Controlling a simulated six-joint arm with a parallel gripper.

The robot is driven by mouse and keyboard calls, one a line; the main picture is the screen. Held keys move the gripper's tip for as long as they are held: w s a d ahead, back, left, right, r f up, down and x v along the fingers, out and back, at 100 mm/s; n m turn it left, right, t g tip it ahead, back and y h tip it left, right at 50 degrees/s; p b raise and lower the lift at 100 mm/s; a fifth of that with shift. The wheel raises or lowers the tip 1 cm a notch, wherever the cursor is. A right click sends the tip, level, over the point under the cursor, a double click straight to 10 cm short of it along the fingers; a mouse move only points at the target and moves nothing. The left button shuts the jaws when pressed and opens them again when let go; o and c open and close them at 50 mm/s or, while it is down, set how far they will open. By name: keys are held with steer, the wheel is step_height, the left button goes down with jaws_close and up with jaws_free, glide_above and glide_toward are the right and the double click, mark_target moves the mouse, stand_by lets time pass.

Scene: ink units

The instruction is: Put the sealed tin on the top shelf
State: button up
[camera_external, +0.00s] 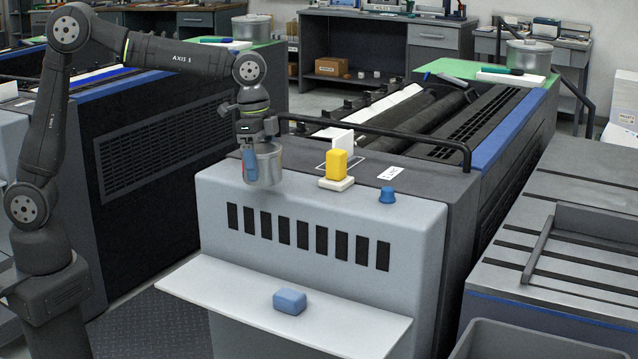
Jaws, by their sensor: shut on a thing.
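A silver-grey round tin (268,169) hangs upright in my gripper (262,158), which is shut on it. A blue finger shows at the tin's left side; the other finger is not clearly seen. The tin is over or just at the left part of the light grey unit's top ledge (300,187); I cannot tell whether its base touches. Which surface is the top shelf is not marked. The top ledge lies above a white lower shelf (230,300) that sticks out in front.
A black rail (375,134) runs behind. A blue block (290,301) lies on the lower shelf. Similar tins (528,57) stand farther back.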

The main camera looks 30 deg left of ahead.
steer(key=s+a+f, duration=0.2)
steer(key=s+f, duration=0.5)
steer(key=s, duration=0.2)
steer(key=s+a+f, duration=0.2)
steer(key=s+f, duration=0.6)
steer(key=s, duration=0.1)
steer(key=w+f, duration=0.2)
steer(key=w, duration=0.1)
steer(key=w+f, duration=0.2)
steer(key=w, duration=0.2)
steer(key=w+a+f, duration=0.1)
steer(key=w+f, duration=0.2)
steer(key=w, duration=0.1)
steer(key=shift+f, duration=2.05)
steer(key=shift+f, duration=0.1)
steer(key=o, duration=1.2)
step_height(320, 180, up, 12)
steer(key=a, duration=0.1)
steer(key=shift+a, duration=0.2)
